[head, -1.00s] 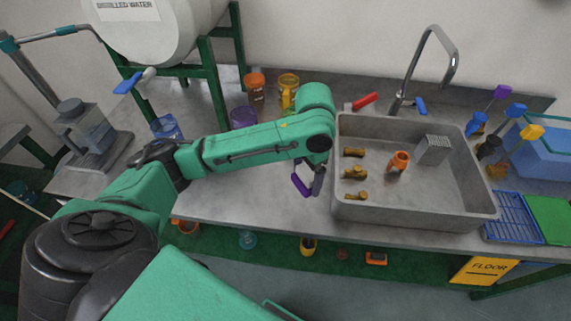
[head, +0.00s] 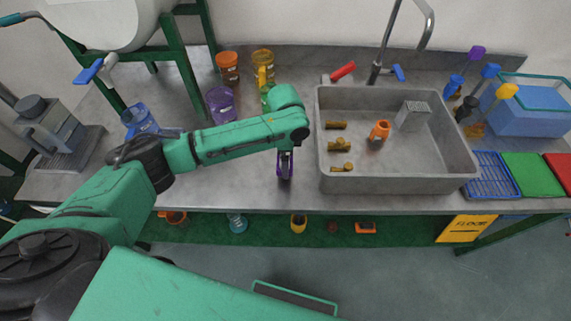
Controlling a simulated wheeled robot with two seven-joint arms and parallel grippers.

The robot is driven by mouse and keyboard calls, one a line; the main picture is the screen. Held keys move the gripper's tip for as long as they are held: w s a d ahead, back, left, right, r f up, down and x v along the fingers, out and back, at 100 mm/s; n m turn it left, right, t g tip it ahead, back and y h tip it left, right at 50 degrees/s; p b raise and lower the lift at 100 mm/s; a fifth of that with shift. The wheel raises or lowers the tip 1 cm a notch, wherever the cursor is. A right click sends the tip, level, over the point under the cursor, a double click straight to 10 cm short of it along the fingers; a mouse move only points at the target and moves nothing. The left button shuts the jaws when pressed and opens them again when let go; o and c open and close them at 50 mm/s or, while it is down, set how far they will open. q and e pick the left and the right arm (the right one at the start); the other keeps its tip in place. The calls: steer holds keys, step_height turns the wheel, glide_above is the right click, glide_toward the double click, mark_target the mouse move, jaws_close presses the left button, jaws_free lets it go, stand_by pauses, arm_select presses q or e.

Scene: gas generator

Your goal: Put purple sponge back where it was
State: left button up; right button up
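My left gripper (head: 285,163) points down over the counter, just left of the sink. A small purple piece (head: 283,174), which looks like the purple sponge, shows at its fingertips. The dark fingers cover part of it, so I cannot tell whether they are shut on it or whether it touches the counter. My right gripper is not in view.
The grey sink (head: 400,184) holds several brass fittings, an orange piece (head: 380,130) and a grey block (head: 412,115). The counter front (head: 235,190) is clear.

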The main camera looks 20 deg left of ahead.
arm_select(q)
step_height(320, 180, down, 3)
steer(key=shift+f, duration=0.1)
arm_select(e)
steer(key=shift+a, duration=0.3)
arm_select(q)
steer(key=o, duration=1.1)
steer(key=shift+f, duration=0.1)
steer(key=shift+c, duration=0.2)
step_height(320, 180, up, 12)
steer(key=shift+r+b, duration=0.2)
steer(key=shift+b, duration=0.2)
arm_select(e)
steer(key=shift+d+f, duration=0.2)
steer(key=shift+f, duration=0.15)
